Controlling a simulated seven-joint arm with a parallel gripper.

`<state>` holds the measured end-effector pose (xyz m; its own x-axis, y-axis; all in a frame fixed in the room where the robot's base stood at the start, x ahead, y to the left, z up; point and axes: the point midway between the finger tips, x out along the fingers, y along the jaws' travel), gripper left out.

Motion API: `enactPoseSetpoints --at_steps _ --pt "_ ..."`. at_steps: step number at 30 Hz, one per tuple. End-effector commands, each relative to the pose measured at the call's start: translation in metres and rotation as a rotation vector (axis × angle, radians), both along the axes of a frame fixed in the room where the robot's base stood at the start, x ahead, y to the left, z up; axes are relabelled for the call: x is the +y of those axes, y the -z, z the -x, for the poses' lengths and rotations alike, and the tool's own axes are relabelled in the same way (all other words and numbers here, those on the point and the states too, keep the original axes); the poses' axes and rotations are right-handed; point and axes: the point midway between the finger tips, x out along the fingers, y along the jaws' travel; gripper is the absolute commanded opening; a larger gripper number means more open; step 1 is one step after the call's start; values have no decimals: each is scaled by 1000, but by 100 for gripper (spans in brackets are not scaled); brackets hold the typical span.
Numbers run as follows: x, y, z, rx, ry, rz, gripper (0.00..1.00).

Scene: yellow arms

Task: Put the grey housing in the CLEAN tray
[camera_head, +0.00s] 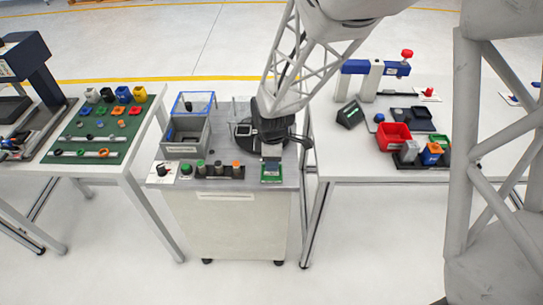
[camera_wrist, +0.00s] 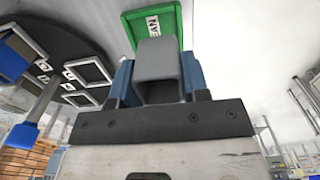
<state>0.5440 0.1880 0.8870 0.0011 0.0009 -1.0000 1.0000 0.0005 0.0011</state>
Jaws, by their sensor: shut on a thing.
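My gripper (camera_wrist: 157,82) has blue fingers shut on the grey housing (camera_wrist: 158,62), a square, hollow-looking block. The green CLEAN tray (camera_wrist: 135,28) shows just beyond the housing in the wrist view, with part of its white lettering visible. In the head view the green tray (camera_head: 271,172) sits at the front right of the middle cart. I cannot tell whether the housing touches the tray.
A dark round plate (camera_wrist: 75,75) with square frames lies beside the tray. The left table holds a green mat (camera_head: 90,135); the right one a red bin (camera_head: 393,135).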

Motion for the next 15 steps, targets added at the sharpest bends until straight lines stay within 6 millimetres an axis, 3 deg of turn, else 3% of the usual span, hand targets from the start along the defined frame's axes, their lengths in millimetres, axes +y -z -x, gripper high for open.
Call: enactPoseSetpoints --at_steps 15 --pt "2 2 -6 0 0 0 15"
